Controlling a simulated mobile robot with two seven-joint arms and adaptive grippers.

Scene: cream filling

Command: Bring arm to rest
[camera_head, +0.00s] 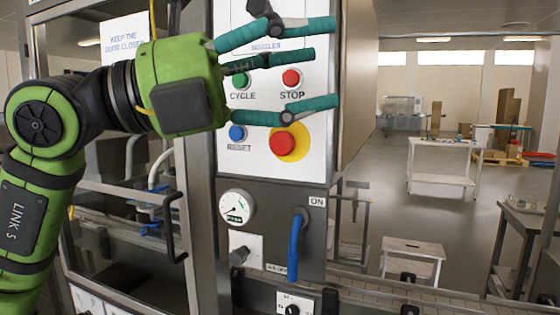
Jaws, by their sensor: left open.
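My left arm, green and black, comes in from the left. Its gripper (325,65) has teal fingers spread open and empty, in front of the white control panel (318,168) of the machine. The fingers overlap the panel's upper part in the view; I cannot tell whether they touch it. The green CYCLE button (240,80), red STOP button (291,78), blue RESET button (237,132) and red emergency button (282,143) on a yellow disc show around the fingers. My right gripper is not in view.
Below the panel are a pressure gauge (236,208) and a blue lever (294,248) by an ON label. A dark door handle (174,228) stands out at left. At right are a white stool (412,252), a table (442,148) and open grey floor.

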